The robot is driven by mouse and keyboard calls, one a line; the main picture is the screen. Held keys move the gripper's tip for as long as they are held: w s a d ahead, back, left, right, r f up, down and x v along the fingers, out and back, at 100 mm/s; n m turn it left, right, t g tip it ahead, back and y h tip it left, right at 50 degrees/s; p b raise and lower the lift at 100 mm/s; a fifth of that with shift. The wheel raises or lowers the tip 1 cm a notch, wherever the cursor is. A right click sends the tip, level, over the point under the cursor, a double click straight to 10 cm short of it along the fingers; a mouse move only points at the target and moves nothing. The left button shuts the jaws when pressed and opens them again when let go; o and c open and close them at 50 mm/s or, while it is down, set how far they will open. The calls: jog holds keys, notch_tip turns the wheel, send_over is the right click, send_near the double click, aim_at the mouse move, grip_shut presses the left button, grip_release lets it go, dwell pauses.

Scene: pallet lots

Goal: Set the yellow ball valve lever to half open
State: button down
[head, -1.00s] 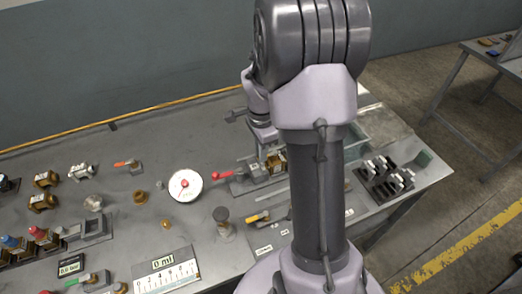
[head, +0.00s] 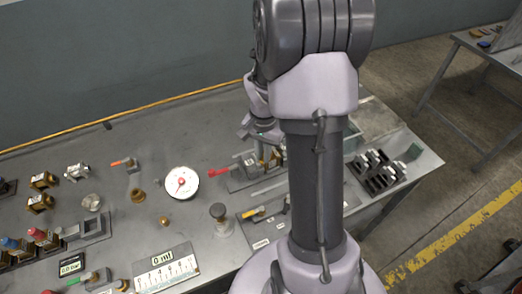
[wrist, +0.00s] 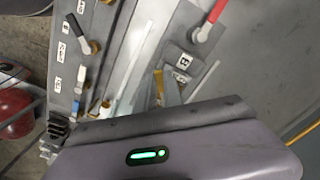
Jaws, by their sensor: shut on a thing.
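The yellow lever (head: 253,212) is on the labelled grey panel (head: 258,230) at the front of the bench, beside my column in the head view. My gripper (head: 268,156) is down at the fixture behind the panel, apart from the yellow lever. It is shut on a brass-coloured block (wrist: 158,82), mostly hidden by the jaws. Part of the panel is hidden behind my arm.
A red lever (head: 218,171) sticks out left of the gripped fixture. A dark rack (head: 378,172) is at the right. Several brass blocks and levers crowd the left side.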

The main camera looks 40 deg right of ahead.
jog(key=shift+s+d+n, duration=0.1)
jog(key=shift+s+n, duration=0.05)
jog(key=shift+n, duration=0.35)
jog(key=c, duration=1.5)
grip_release()
jog(key=shift+o, duration=0.2)
jog(key=shift+r, duration=0.1)
notch_tip(320, 180, up, 17)
jog(key=p, duration=0.6)
jog(key=shift+r, duration=0.15)
